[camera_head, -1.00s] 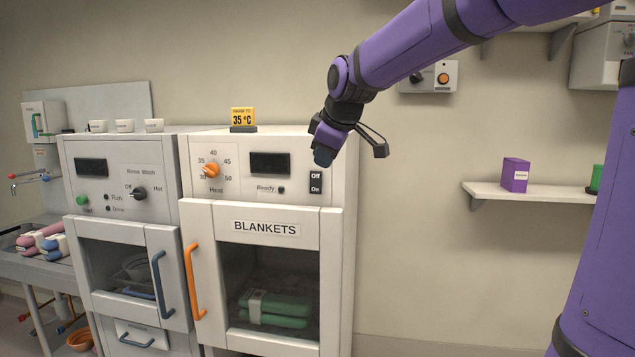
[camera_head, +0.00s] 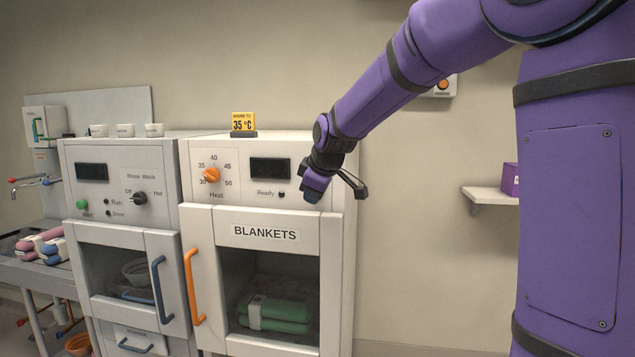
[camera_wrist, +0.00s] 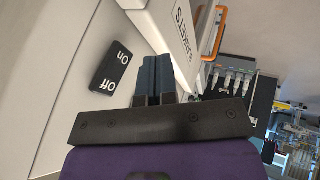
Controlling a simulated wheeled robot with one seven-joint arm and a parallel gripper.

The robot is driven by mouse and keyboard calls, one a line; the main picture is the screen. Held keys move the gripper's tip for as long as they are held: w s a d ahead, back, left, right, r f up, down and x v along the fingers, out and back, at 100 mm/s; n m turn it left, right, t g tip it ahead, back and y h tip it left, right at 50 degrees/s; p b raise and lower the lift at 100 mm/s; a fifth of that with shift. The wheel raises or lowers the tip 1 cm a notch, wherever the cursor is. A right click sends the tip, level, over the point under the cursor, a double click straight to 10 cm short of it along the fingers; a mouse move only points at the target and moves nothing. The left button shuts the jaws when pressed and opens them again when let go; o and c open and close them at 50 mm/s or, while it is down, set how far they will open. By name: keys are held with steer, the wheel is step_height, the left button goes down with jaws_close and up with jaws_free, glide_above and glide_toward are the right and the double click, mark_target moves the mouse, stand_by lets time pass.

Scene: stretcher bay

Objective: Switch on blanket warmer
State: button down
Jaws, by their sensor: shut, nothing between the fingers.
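The blanket warmer (camera_head: 334,250) is the white cabinet labelled BLANKETS, with an orange handle (camera_head: 192,285) on its door. Its panel carries an orange Heat knob (camera_head: 211,174), a dark display (camera_head: 270,168) and a small Ready lamp (camera_head: 281,194), which looks dark. My gripper (camera_head: 312,196) is shut and empty in front of the panel's right side, hiding the Off/On switch in the head view. In the wrist view the black Off/On switch (camera_wrist: 112,68) lies left of my shut fingers (camera_wrist: 153,75), apart from them in the picture. Whether the fingertips touch the panel cannot be told.
A yellow 35 °C sign (camera_head: 243,122) stands on top of the warmer. A second cabinet (camera_head: 120,185) with a Hot/Off knob stands directly left. A wall shelf (camera_head: 490,194) is at the right. Green folded blankets (camera_head: 272,313) lie behind the warmer's window.

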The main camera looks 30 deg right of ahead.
steer(key=shift+w+d+f, duration=0.1)
steer(key=shift+w+d, duration=1)
steer(key=shift+w, duration=0.15)
steer(key=shift+w+d+f, duration=0.15)
steer(key=shift+w+d, duration=0.1)
steer(key=shift+r, duration=0.9)
